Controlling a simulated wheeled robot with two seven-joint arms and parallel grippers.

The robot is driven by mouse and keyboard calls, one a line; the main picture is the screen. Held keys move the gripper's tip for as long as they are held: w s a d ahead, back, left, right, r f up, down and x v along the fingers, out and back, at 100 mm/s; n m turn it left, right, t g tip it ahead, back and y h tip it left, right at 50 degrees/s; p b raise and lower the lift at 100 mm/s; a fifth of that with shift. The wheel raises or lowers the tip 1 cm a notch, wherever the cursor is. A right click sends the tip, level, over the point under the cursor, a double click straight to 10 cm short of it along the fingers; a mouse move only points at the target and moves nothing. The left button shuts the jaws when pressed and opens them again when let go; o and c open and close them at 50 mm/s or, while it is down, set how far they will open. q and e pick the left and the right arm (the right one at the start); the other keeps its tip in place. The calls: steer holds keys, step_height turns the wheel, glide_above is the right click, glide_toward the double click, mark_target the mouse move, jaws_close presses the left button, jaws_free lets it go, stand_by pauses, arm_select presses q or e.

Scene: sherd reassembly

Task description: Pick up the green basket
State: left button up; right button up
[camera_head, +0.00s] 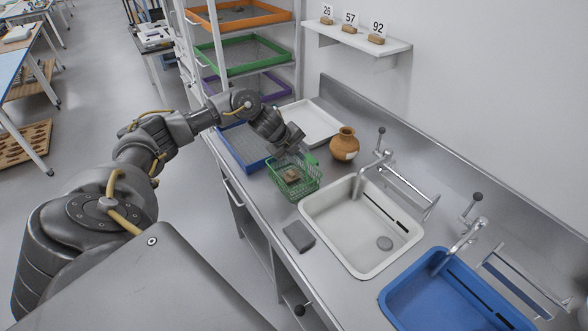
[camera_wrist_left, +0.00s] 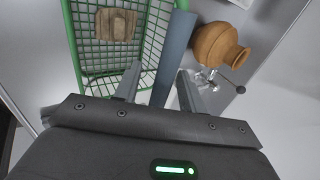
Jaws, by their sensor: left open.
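The green basket (camera_head: 306,188) is a wire-mesh basket on the steel counter, left of the white sink. A brown sherd (camera_head: 291,176) lies inside it. My left gripper (camera_head: 297,150) is open above the basket's far side. In the left wrist view the green basket (camera_wrist_left: 148,58) fills the upper left, with the brown sherd (camera_wrist_left: 115,24) in it. There my left gripper (camera_wrist_left: 157,84) has its fingers apart, near the basket's right rim. A blue-grey strip (camera_wrist_left: 176,50) shows between the fingers; I cannot tell what it is. My right gripper is not in view.
A brown jar (camera_head: 344,145) stands right of the gripper. A blue tray (camera_head: 243,145) and a white tray (camera_head: 318,120) lie behind the basket. The white sink (camera_head: 335,232), its tap (camera_head: 372,162) and a grey block (camera_head: 299,236) are nearer.

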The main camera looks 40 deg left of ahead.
arm_select(q)
steer(key=shift+f, duration=0.1)
jaws_close()
stand_by(0.4)
